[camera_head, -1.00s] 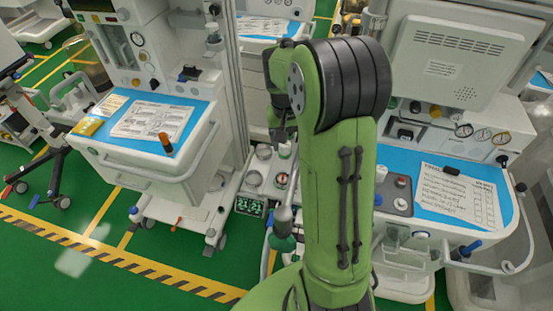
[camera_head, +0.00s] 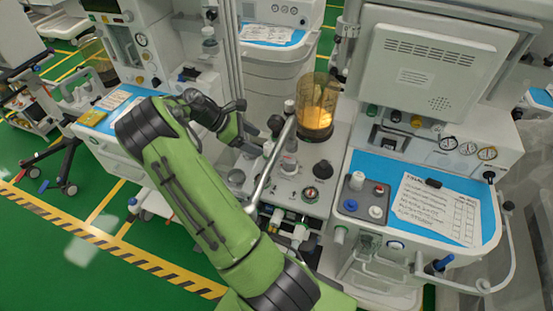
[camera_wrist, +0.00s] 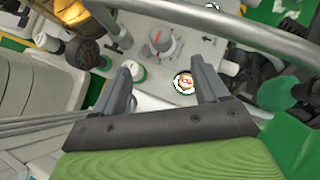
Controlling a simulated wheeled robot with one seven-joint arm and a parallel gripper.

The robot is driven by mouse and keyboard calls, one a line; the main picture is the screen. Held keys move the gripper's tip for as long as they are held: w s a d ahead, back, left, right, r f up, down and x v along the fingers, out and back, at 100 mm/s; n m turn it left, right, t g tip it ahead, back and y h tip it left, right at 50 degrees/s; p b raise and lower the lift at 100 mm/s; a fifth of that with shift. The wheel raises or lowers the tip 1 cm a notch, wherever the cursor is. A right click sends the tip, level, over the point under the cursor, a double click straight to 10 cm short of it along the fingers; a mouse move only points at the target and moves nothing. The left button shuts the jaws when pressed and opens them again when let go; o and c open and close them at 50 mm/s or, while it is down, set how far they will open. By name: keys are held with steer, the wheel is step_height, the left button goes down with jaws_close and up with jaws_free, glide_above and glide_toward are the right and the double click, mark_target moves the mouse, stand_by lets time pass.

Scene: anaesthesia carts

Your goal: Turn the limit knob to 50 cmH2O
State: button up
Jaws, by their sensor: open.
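A grey knob (camera_wrist: 161,40) with a red mark stands on the light panel in the wrist view, with small printing beside it; I take it for the limit knob. I cannot read its setting. In the head view, what seems to be the same knob (camera_head: 289,164) is on the machine's top, partly behind a metal tube. My gripper (camera_wrist: 165,64) is open and empty, its fingers apart below the knob in the wrist picture. In the head view my gripper (camera_head: 251,128) is up and left of the knob, not seen touching it.
A slanting metal tube (camera_head: 270,165) crosses in front of the panel. An amber canister (camera_head: 318,108) stands behind, a black knob (camera_head: 322,168) to the right. A round gauge (camera_wrist: 185,82) shows between the fingers. A blue-topped cart (camera_head: 365,165) is at right.

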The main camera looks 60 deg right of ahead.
mark_target(288, 158)
steer(key=b+x, duration=0.3)
steer(key=x, duration=1.3)
steer(key=shift+a, duration=0.1)
steer(key=shift+c, duration=0.2)
steer(key=shift+r, duration=0.1)
steer(key=c, duration=1)
